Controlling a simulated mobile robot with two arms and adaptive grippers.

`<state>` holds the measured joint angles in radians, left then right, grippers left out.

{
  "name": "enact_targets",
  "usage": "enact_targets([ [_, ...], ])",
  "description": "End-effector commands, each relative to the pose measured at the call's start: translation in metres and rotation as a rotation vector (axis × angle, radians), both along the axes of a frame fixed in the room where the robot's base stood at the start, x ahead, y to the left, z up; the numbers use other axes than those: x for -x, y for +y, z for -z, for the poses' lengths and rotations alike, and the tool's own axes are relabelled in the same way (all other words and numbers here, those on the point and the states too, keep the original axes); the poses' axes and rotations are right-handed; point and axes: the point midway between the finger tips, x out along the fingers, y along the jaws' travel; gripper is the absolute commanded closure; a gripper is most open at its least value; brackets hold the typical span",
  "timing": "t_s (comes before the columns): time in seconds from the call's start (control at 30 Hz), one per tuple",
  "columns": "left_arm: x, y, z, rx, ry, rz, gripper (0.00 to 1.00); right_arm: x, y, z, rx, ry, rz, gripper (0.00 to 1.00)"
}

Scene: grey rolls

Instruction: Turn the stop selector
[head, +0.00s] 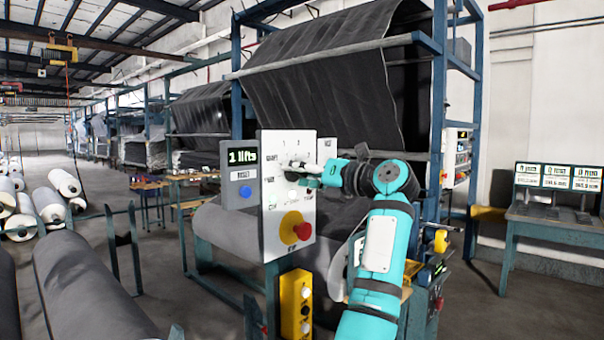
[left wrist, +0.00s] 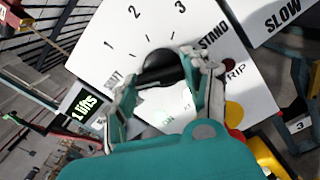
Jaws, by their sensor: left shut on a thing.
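The stop selector is a black rotary knob on a white control panel (head: 270,225). In the left wrist view the selector (left wrist: 163,66) sits below a printed arc of ticks marked 1, 2, 3 and STAND, with another word at the left end. My left gripper (head: 306,172) is at the upper part of the panel. In the left wrist view its fingers (left wrist: 164,84) are on both sides of the knob, shut on it. The fingers hide much of the knob, and I cannot tell which mark it points to. My right gripper is not in view.
A grey display box (head: 241,176) reading "1 lifts", with a blue reset button (head: 245,191), adjoins the panel. A red mushroom button (head: 302,231) sits on yellow below my gripper. A yellow button box (head: 295,305) hangs lower.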

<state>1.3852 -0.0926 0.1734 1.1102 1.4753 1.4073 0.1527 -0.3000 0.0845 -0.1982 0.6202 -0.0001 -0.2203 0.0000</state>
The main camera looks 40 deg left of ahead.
Motion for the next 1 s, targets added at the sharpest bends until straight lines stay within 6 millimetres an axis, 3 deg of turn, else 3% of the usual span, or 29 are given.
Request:
enact_targets([
  [0.37,-0.0005,-0.0006,0.0012,0.012,-0.115,0.002,0.83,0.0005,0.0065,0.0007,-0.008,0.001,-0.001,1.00],
  [1.0,-0.0006,-0.0004,0.0033,0.049,-0.577,0.000,0.83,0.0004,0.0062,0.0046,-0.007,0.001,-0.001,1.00],
])
